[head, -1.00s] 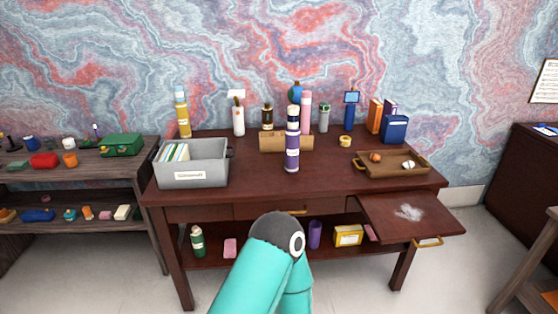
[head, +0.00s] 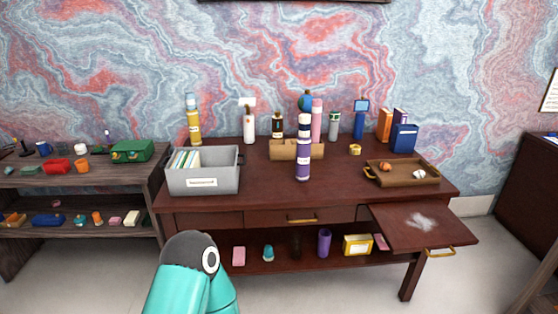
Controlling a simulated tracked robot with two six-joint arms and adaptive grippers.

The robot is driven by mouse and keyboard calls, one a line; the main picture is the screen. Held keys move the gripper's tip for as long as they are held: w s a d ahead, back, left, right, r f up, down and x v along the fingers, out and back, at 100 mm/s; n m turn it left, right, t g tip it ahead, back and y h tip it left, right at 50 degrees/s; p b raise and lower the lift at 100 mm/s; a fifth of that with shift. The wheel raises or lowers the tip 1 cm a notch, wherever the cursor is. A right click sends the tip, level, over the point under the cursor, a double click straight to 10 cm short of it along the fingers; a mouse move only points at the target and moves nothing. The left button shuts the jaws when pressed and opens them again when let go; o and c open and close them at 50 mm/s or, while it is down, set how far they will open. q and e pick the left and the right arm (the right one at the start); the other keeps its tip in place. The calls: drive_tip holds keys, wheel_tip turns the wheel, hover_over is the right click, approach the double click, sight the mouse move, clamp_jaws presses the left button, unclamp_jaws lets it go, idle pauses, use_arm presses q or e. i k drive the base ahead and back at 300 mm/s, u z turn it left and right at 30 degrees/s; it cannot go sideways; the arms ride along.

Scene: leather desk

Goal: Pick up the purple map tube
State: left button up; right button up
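A purple tube (head: 303,165) with a pale label and white and dark bands at its top stands upright on the desk (head: 265,203), near the middle and towards the front. It looks like the map tube. A plain purple cylinder (head: 324,242) stands on the shelf under the desk. A teal link of my own arm with a dark rounded joint rises at the bottom, left of the middle. Neither gripper shows, so nothing is seen touching the tube.
A grey file bin (head: 203,184) stands left of the tube. A wooden organizer (head: 283,150) and several bottles stand behind it. The desk front around the tube is clear.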

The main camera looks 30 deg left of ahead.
sight(302, 158)
drive_tip(key=u, duration=0.05)
drive_tip(key=i, duration=0.9)
